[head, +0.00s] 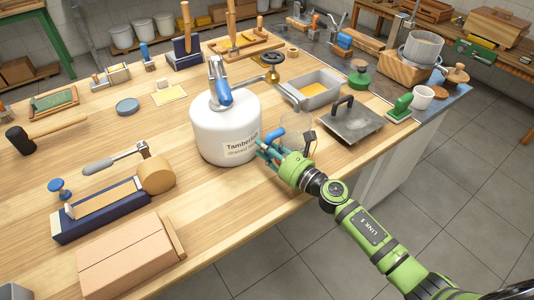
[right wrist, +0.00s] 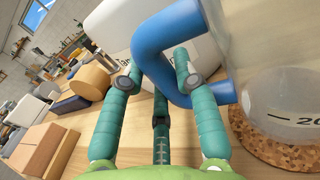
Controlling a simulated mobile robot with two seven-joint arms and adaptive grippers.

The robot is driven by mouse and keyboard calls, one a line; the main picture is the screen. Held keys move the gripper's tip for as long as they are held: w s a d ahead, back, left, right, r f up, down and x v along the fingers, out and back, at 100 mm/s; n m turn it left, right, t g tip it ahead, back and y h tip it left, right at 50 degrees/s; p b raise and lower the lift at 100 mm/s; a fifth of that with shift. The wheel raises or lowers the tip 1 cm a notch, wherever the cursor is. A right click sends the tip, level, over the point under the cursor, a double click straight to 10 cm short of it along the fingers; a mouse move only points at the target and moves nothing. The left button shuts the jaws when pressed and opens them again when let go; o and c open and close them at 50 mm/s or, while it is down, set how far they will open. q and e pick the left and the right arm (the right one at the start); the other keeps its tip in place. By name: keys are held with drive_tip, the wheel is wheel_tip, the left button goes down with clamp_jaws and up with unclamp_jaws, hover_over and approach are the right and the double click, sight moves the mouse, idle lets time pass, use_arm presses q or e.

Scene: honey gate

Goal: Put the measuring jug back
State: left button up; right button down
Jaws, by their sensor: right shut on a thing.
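The measuring jug is clear, with a blue handle (right wrist: 152,48) and a scale mark near its base. In the right wrist view its see-through body (right wrist: 285,105) fills the right side, low over or on a cork mat (right wrist: 298,152); I cannot tell whether it touches. My right gripper (right wrist: 166,72) is shut on the blue handle. In the head view, my right gripper (head: 268,153) is just right of the white tank (head: 224,132), near the table's front edge. The jug (head: 296,124) is faint there, partly behind the gripper. My left gripper is out of view.
The white labelled tank stands close to the gripper's left. A grey slab with a black handle (head: 350,118) lies to the right, and a metal tray (head: 313,90) behind. Bare wood (head: 235,205) lies in front of the tank.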

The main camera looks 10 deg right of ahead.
drive_tip(key=shift+f, duration=0.7)
drive_tip(key=shift+f+b, duration=0.2)
drive_tip(key=shift+b, duration=0.1)
drive_tip(key=c, duration=0.9)
unclamp_jaws()
drive_tip(key=shift+c, duration=0.2)
drive_tip(key=shift+r, duration=0.1)
drive_tip(key=shift+r+p, duration=0.25)
drive_tip(key=shift+p, duration=0.2)
drive_tip(key=b+v, duration=0.1)
drive_tip(key=v, duration=0.2)
drive_tip(key=b+v, duration=0.1)
drive_tip(key=v, duration=0.3)
drive_tip(key=b+v, duration=0.1)
drive_tip(key=v, duration=0.3)
drive_tip(key=shift+s+d+f, duration=0.15)
drive_tip(key=shift+s+f, duration=0.05)
drive_tip(key=shift+f, duration=0.1)
drive_tip(key=shift+s+d+r, duration=0.1)
drive_tip(key=shift+s+d, duration=0.05)
drive_tip(key=shift+s, duration=0.1)
